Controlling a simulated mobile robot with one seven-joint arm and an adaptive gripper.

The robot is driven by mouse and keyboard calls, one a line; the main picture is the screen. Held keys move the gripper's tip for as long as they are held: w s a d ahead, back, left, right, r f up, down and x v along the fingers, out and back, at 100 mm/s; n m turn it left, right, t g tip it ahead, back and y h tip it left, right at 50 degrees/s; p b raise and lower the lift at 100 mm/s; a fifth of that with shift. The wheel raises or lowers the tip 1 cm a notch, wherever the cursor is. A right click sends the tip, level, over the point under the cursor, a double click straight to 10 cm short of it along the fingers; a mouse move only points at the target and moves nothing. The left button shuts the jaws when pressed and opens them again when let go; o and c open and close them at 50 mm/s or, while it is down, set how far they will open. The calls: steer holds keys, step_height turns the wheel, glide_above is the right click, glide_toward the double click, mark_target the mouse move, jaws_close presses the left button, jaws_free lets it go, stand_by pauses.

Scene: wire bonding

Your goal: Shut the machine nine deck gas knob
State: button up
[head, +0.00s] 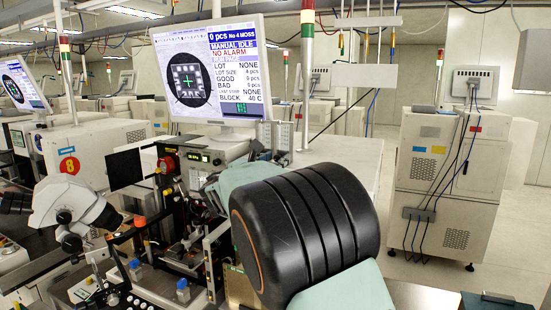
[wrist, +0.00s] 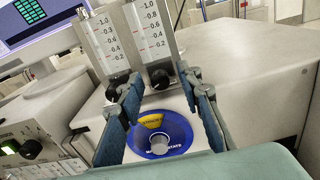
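Two clear flow meters with scales up to 1.0 stand side by side in the wrist view, the left one (wrist: 108,45) and the right one (wrist: 150,30). Each has a black knob at its foot, the left knob (wrist: 117,84) and the right knob (wrist: 160,78). No label shows which is the deck gas knob, and I cannot tell their settings. My gripper (wrist: 157,84) is open, its blue-grey fingers apart with nothing held. The right knob lies between the fingertips in the picture; I see no clear contact. In the head view my arm hides the gripper and knobs.
A blue round dial with a yellow sector (wrist: 176,128) shows between my fingers, nearer the camera. A flat white cabinet top (wrist: 245,75) lies to the right. In the head view a monitor (head: 205,75) stands behind the bonding machine. Another cabinet (head: 440,180) stands right across open floor.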

jaws_close()
steer(key=shift+f+m+b, duration=0.25)
steer(key=shift+m+b, duration=0.25)
steer(key=shift+b, duration=0.55)
steer(key=shift+m+b, duration=0.7)
steer(key=shift+b, duration=0.25)
steer(key=shift+r+m+b, duration=0.25)
steer(key=shift+m+b, duration=0.05)
steer(key=shift+m, duration=0.1)
jaws_free()
steer(key=v, duration=1.2)
